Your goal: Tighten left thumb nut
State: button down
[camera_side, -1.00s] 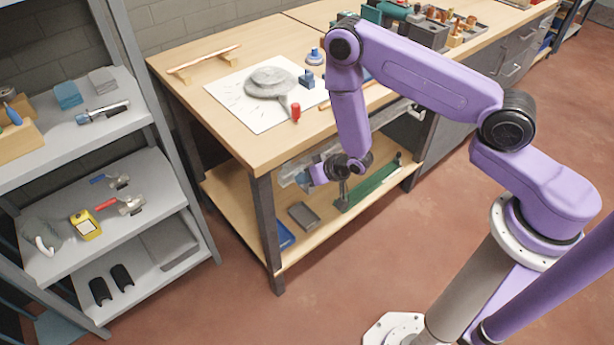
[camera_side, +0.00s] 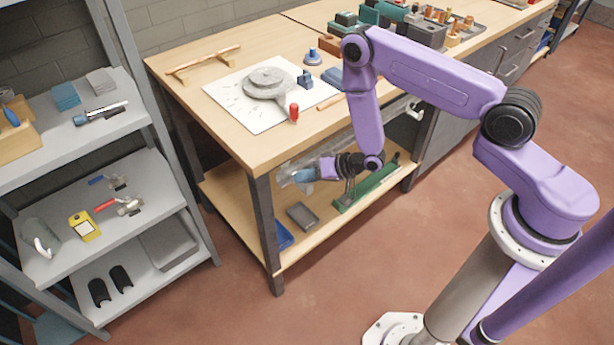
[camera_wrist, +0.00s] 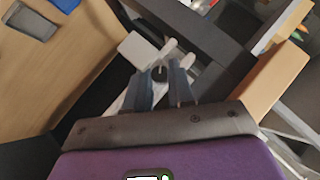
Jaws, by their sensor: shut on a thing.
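My gripper (camera_side: 304,175) is under the near edge of the workbench, above its lower shelf, pointing left in the side view. In the wrist view my gripper (camera_wrist: 161,76) has its two blue-grey fingers close together around a small dark knob (camera_wrist: 159,72), which looks like the thumb nut. Pale metal bars and a whitish block (camera_wrist: 138,48) lie just beyond the fingertips. In the side view the nut is too small and too covered to make out, and I see no second nut clearly.
The workbench top (camera_side: 225,123) overhangs my gripper. The lower shelf carries a green tool (camera_side: 362,192), a grey tray (camera_side: 302,216) and a blue bin (camera_side: 284,237). A grey shelving rack (camera_side: 150,195) stands at left.

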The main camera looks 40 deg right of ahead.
jog(key=c, duration=1.2)
grip_release()
jog(key=shift+w+d+r+t, duration=0.2)
jog(key=shift+w+r+t, duration=0.1)
jog(key=shift+w, duration=0.25)
jog(key=shift+o, duration=0.4)
jog(key=shift+s, duration=0.1)
jog(key=shift+v, duration=2.45)
jog(key=shift+s+a+f, duration=0.1)
jog(key=shift+s, duration=0.05)
